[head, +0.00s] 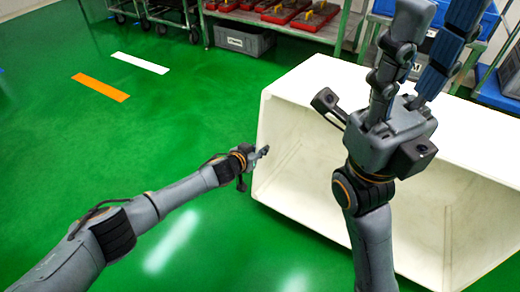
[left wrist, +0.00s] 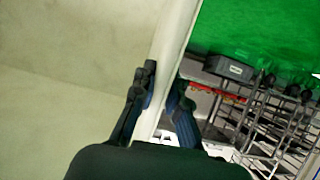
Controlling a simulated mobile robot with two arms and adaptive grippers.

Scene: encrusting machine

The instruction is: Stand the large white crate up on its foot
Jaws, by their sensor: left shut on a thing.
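The large white crate (head: 292,130) lies on its side on the green floor, with its open mouth facing me. My left gripper (head: 262,152) is at the crate's left edge in the head view. In the left wrist view my left gripper (left wrist: 160,100) is shut on the crate's rim (left wrist: 172,45), one finger on the inner side and one on the outer. My right gripper (head: 438,20) is open and empty, its fingers pointing up in front of the crate. It hides part of the crate's upper side and mouth.
A rack with red trays (head: 285,12) stands behind the crate, with a grey bin (head: 243,40) under it. The grey bin also shows in the left wrist view (left wrist: 229,68). The floor to the left is clear, with an orange stripe (head: 100,87) and a white stripe (head: 140,63).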

